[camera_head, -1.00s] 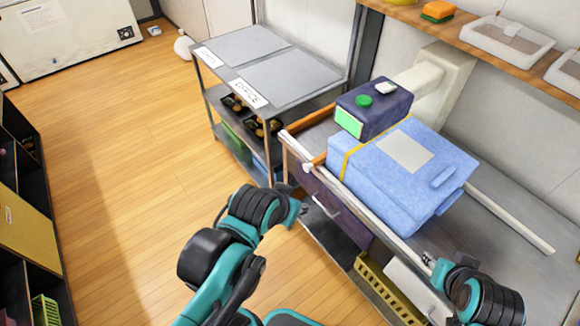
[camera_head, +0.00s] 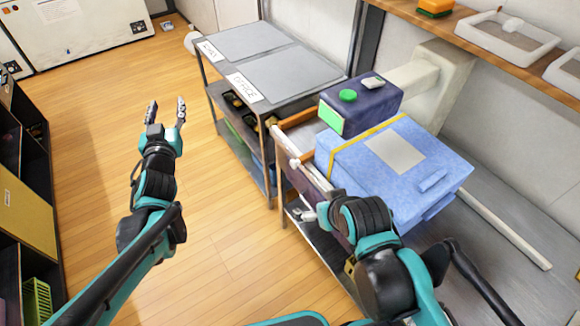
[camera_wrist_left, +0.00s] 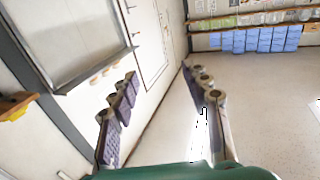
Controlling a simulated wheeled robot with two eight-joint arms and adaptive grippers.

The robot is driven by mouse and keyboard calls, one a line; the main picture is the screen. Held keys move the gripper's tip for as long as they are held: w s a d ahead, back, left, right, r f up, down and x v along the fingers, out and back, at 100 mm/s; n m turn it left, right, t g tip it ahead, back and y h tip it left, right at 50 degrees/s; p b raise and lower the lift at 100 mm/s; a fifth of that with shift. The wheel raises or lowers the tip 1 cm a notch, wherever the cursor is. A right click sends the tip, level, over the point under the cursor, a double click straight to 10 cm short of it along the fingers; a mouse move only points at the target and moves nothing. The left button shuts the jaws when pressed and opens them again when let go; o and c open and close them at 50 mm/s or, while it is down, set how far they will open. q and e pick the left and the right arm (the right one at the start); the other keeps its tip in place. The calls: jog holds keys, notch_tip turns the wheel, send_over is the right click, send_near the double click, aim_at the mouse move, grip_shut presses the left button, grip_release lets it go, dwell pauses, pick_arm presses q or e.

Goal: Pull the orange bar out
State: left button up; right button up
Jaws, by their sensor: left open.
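An orange-brown bar (camera_head: 298,118) lies along the left end of the workbench in the head view, beside the dark box with the green button. The blue lidded box (camera_head: 420,150) hides part of that end of the bench. My left gripper (camera_head: 166,111) is open and empty over the wood floor, well left of the bar and apart from it. Its two spread fingers also show in the left wrist view (camera_wrist_left: 160,98) with nothing between them. My right gripper (camera_head: 307,213) is at the bench's front edge, below the bar; its jaws are too small and partly hidden to read.
The dark box (camera_head: 385,107) stands by the blue box. A white rail (camera_head: 287,146) with a knob runs along the bench front. Dark shelving (camera_head: 30,170) is at the left; the floor between is clear.

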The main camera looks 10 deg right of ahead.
aim_at(292, 165)
pick_arm(q)
jog(key=w+d+f+m+t+h, duration=0.1)
jog(key=w+d+f+m+h, duration=0.25)
jog(key=d+h, duration=0.35)
jog(key=s+d+f+m+g+h+b, duration=0.1)
jog(key=s+d+f+m+g+h, duration=0.25)
jog(key=d+f, duration=0.35)
jog(key=s+d+f+m+g+h+b, duration=0.1)
jog(key=s+d+f+m+g+h, duration=0.15)
jog(key=d+f+g, duration=0.45)
jog(key=s+d+f+m+g+h+b, duration=0.1)
jog(key=s+d+f+m+g+h, duration=0.2)
jog(key=f, duration=0.8)
jog(key=shift+m+t, duration=0.35)
jog(key=shift+m, duration=0.2)
jog(key=b+x, duration=0.1)
jog(key=x, duration=0.7)
jog(key=shift+r, duration=0.15)
jog(key=shift+w+d+r+b, duration=0.1)
jog(key=shift+w+d+b, duration=0.05)
jog(key=shift+d+b, duration=0.15)
grip_shut()
